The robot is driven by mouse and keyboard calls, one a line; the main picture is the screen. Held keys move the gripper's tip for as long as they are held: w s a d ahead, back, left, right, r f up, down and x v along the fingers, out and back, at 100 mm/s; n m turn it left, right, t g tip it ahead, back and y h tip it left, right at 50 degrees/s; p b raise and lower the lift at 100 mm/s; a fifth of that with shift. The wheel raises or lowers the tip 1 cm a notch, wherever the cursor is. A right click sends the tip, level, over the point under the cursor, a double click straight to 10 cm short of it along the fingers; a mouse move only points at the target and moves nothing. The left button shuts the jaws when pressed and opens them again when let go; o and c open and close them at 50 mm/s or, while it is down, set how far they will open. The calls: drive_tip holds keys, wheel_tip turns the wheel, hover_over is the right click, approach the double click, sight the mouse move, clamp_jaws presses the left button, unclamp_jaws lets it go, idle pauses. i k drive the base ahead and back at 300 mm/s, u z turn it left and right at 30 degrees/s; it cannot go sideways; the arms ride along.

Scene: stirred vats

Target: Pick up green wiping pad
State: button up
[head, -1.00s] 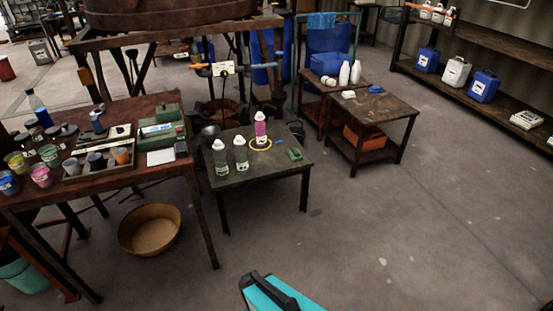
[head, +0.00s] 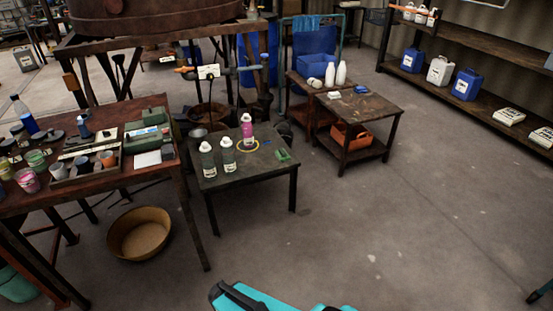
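The green wiping pad (head: 283,155) lies flat near the right edge of a small dark table (head: 225,180), in the middle of the head view. On the same table stand a pink bottle (head: 247,132) inside a yellow ring, and two grey-green bottles (head: 228,155) with white caps at the left. A small blue item lies between the ring and the pad. A teal and black part of my own body shows at the bottom edge. My gripper cannot be made out.
A wooden bench (head: 90,185) with cups and a green case stands at left. A brown basin (head: 139,234) sits on the floor below it. A side table (head: 362,107) stands behind right, and shelves (head: 470,60) line the far right. The floor right of the small table is clear.

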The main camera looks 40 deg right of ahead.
sight(281, 154)
drive_tip(key=z, duration=0.3)
drive_tip(key=i, duration=1)
drive_tip(key=u, duration=0.25)
